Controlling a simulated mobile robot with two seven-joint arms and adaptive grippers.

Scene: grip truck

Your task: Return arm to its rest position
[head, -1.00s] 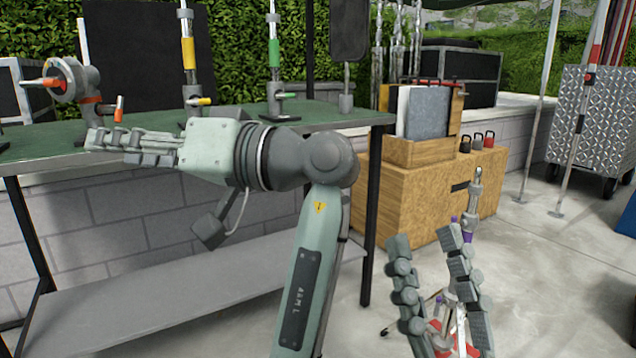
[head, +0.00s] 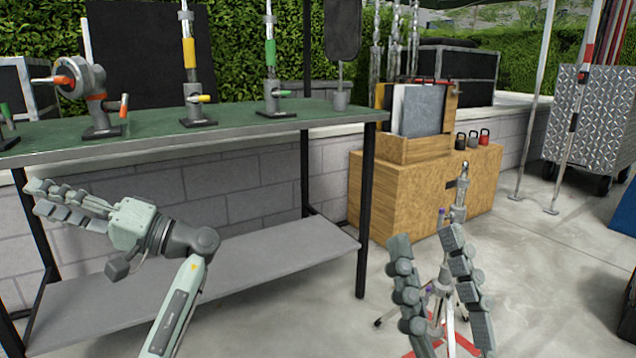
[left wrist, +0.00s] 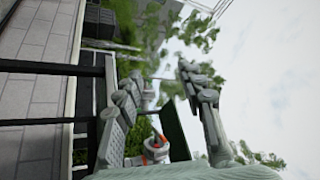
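My left gripper (head: 42,198) is empty in front of the green-topped table (head: 245,120), below the level of its top, with its fingers pointing left. In the left wrist view its two fingers (left wrist: 160,72) stand apart with nothing between them. My right gripper (head: 425,238) is at the lower right of the head view with its fingers pointing up and spread apart. Nothing is held in it; a stand (head: 444,275) with tripod legs shows behind and between its fingers.
An orange-and-grey clamp head (head: 88,90), a yellow-banded post (head: 190,55) and a green-banded post (head: 270,55) stand on the table. A grey lower shelf (head: 200,270) lies beneath. A wooden box (head: 410,195) stands right of the table. Concrete floor is open at the right.

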